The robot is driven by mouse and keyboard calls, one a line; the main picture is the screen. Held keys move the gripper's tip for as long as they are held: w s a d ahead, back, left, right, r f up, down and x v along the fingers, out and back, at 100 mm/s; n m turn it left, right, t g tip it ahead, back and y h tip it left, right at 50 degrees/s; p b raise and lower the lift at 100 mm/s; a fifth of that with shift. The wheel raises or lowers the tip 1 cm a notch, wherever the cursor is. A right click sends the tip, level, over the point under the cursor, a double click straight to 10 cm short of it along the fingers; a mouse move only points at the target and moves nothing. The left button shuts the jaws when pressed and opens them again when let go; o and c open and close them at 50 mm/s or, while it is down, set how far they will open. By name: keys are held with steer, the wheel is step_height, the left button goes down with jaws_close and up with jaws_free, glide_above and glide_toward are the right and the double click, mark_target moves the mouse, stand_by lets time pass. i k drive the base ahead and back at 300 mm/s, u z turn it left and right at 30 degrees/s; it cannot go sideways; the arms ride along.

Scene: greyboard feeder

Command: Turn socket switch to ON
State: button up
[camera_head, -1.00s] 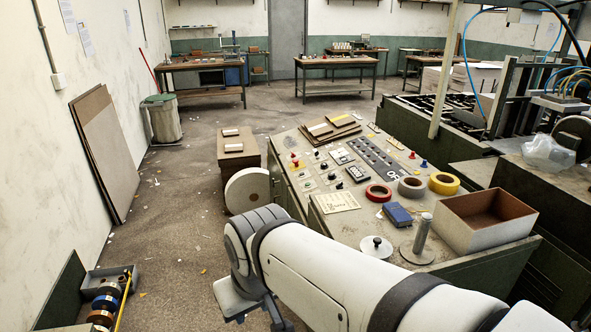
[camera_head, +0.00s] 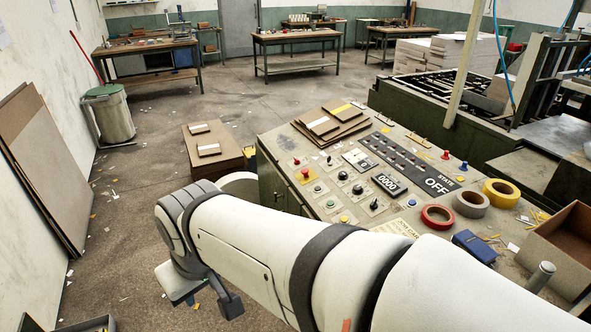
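The sloped grey control panel (camera_head: 285,150) stands right of centre. It bears the label STATE OFF (camera_head: 437,185) at the end of a dark strip of small switches or sockets (camera_head: 392,150). Black round knobs (camera_head: 343,176), a red push button (camera_head: 305,173) and a black counter showing 0000 (camera_head: 390,184) sit nearby. I cannot tell which control is the socket switch. The end of my arm, seemingly my gripper (camera_head: 205,294), hangs low left of the panel, apart from it. Its fingers are not clear, and my arm covers the panel's near side.
Tape rolls (camera_head: 472,204), a blue box (camera_head: 475,246) and an open carton (camera_head: 562,250) crowd the panel's right end. Brown boards (camera_head: 332,124) lie at its back. The floor (camera_head: 140,190) further left is mostly clear, with scraps.

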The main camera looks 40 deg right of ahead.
mark_target(373, 206)
steer(key=i, duration=1.35)
steer(key=z, duration=3)
steer(key=i, duration=0.5)
steer(key=z, duration=0.05)
